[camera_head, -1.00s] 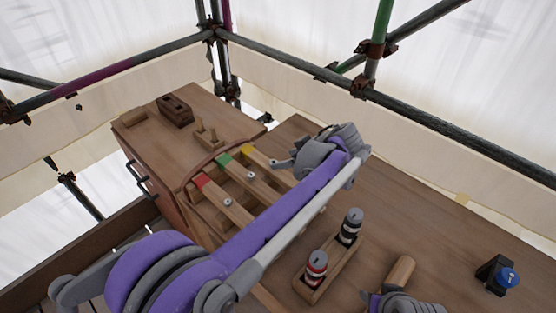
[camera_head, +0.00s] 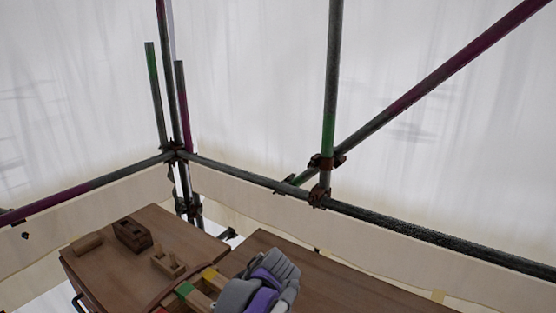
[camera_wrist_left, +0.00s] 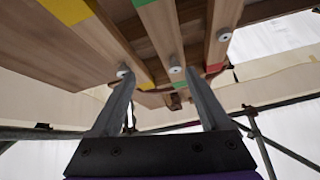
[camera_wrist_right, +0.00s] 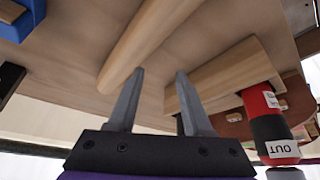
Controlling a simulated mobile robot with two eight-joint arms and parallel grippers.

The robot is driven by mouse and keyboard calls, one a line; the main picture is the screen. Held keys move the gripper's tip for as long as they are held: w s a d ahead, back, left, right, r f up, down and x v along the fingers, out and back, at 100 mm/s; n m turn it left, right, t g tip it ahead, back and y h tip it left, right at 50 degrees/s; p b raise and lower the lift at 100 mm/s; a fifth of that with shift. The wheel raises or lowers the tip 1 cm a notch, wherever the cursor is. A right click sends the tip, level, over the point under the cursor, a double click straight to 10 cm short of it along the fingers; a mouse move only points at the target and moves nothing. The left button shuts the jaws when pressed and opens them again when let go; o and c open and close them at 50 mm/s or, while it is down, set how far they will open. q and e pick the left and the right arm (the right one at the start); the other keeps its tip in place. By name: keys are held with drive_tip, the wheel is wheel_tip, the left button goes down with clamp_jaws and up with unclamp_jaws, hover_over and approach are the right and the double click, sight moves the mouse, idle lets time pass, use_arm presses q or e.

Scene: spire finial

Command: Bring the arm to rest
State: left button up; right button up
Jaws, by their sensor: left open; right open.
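My left gripper shows in the left wrist view (camera_wrist_left: 159,73) with its two fingers apart and nothing between them. Wooden bars with yellow, green and red ends (camera_wrist_left: 160,35) lie beyond its fingertips. My left wrist, grey and purple, shows at the bottom of the head view, beside the green and yellow bar ends (camera_head: 186,290). My right gripper shows in the right wrist view (camera_wrist_right: 160,71), open and empty. The end of a round wooden rod (camera_wrist_right: 150,38) is close to its fingertips; I cannot tell whether they touch. The right gripper is outside the head view.
A wooden holder (camera_wrist_right: 222,78) with a red and black cylinder (camera_wrist_right: 268,125) is right of my right gripper. A blue object (camera_wrist_right: 22,18) is at upper left. A dark wooden block (camera_head: 132,235) sits on the raised chest (camera_head: 105,260). Scaffold poles (camera_head: 330,120) stand behind.

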use_arm(q)
drive_tip(key=s+a+m+h, duration=0.1)
drive_tip(key=s+a, duration=0.1)
drive_tip(key=s, duration=0.1)
drive_tip(key=s+a+f+m+h, duration=0.1)
drive_tip(key=s, duration=0.3)
drive_tip(key=s+a+f+m, duration=0.1)
drive_tip(key=s+a, duration=0.1)
drive_tip(key=s, duration=0.2)
drive_tip(key=shift+s+a+f+m+h, duration=0.1)
drive_tip(key=shift+s+a+m+h, duration=0.1)
drive_tip(key=shift+a+m+h, duration=0.15)
drive_tip(key=s+f+m+t+h+p, duration=0.1)
drive_tip(key=s+f+m+h, duration=0.2)
drive_tip(key=s, duration=0.9)
wheel_tip(320, 180, down, 3)
drive_tip(key=shift+s+a+f+m, duration=0.15)
drive_tip(key=shift+a+m, duration=0.25)
drive_tip(key=shift+m, duration=0.55)
